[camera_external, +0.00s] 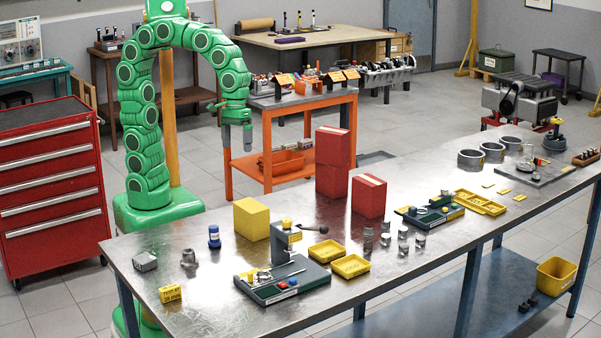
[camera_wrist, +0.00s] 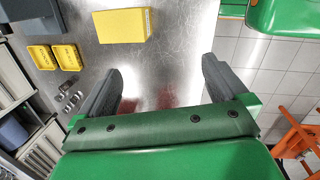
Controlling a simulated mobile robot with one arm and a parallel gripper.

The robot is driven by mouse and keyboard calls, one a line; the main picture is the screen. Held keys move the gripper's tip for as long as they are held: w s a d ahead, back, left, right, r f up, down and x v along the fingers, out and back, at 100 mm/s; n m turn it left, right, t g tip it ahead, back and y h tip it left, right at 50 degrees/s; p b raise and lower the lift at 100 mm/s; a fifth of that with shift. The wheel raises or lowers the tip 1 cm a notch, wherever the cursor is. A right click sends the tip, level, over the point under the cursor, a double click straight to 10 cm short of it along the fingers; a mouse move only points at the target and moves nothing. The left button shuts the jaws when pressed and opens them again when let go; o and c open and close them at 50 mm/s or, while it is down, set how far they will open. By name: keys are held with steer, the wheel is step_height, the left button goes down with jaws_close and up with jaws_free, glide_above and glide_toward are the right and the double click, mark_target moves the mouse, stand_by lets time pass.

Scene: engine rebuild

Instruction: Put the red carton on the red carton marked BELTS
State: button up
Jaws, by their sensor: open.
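In the external view, one red carton (camera_external: 332,147) sits on top of another red carton (camera_external: 332,182) near the table's far edge. A third red carton (camera_external: 369,198), with a pale strip on top, stands alone just to the right. No BELTS lettering is readable on any of them. My gripper (camera_external: 237,148) hangs above and left of the stack, apart from it, fingers down. In the wrist view my gripper (camera_wrist: 160,68) is open with nothing between its fingers; only faint red reflections show on the metal there.
A yellow carton (camera_external: 251,219) stands left of the red ones; it also shows in the wrist view (camera_wrist: 122,25). A grey press fixture (camera_external: 284,243), yellow trays (camera_external: 350,266) and small metal parts (camera_external: 386,236) lie nearer the front. An orange cart (camera_external: 300,140) stands behind.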

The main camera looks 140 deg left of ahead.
steer(key=s+d+f+m+g, duration=0.1)
steer(key=s+d+f+m, duration=0.3)
steer(key=s+d+m, duration=0.5)
steer(key=s+d+f+m+g, duration=0.2)
steer(key=s+d+f+m, duration=0.2)
steer(key=s+d+m, duration=0.5)
steer(key=shift+s+m+y, duration=0.4)
steer(key=shift+s+m, duration=0.45)
steer(key=shift+m, duration=0.15)
